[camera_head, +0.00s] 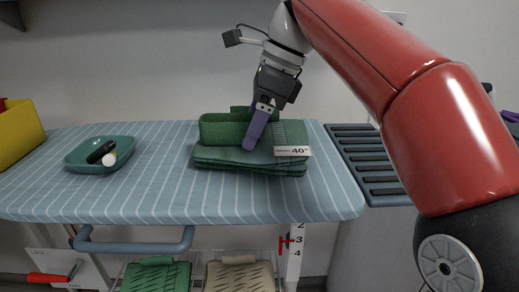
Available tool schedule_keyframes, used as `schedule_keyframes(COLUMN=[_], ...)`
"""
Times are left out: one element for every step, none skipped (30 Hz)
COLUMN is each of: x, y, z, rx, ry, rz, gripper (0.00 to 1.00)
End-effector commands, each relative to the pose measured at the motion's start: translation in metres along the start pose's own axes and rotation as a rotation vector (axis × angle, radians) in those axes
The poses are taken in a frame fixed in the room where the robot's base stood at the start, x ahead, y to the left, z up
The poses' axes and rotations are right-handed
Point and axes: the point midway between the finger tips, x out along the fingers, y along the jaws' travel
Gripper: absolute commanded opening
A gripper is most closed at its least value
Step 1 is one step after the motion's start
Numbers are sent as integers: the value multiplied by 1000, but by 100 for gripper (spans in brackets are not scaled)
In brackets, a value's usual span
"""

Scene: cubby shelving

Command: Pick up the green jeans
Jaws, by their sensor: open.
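The green jeans (222,155) lie folded in a stack on the blue striped ironing board (170,205), right of its middle. A thicker fold sits on top at the back, and a white label (293,151) marked 40 shows at the right. My gripper (253,142) reaches down from the upper right, with its purple finger over the front of the top fold. It hides part of the jeans. The jaws are open and nothing is seen held between them. I cannot tell whether the fingertip touches the cloth.
A teal tray (72,158) with a black item (100,152) and a white item (109,159) stands on the board's left. A yellow bin (20,135) is at the far left. A dark slatted rack (368,165) adjoins the right. Folded cloths (240,277) lie below.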

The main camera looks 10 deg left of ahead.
Motion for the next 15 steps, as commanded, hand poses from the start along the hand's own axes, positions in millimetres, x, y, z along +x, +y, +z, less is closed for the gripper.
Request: schedule_keyframes(x=[2, 2, 2, 1, 1, 1, 1, 1, 1, 1, 1, 1, 1, 1, 1], y=[-1, -1, -1, -1, -1, -1, -1, -1, -1, -1, -1, -1, -1, -1, -1], z=[0, 0, 0, 0, 0, 0, 0, 0, 0, 0, 0, 0, 0, 0, 0], rx=[0, 0, 1, 0, 1, 1, 0, 1, 0, 0, 1, 0, 0, 0, 0], ry=[0, 0, 0, 0, 0, 0, 0, 0, 0, 0, 0, 0, 0, 0, 0], rz=[0, -1, -1, -1, -1, -1, -1, -1, -1, -1, -1, -1, -1, -1, -1], gripper=[65, 65, 65, 65, 65, 65, 64, 60, 55, 51, 47, 42, 38, 34, 29])
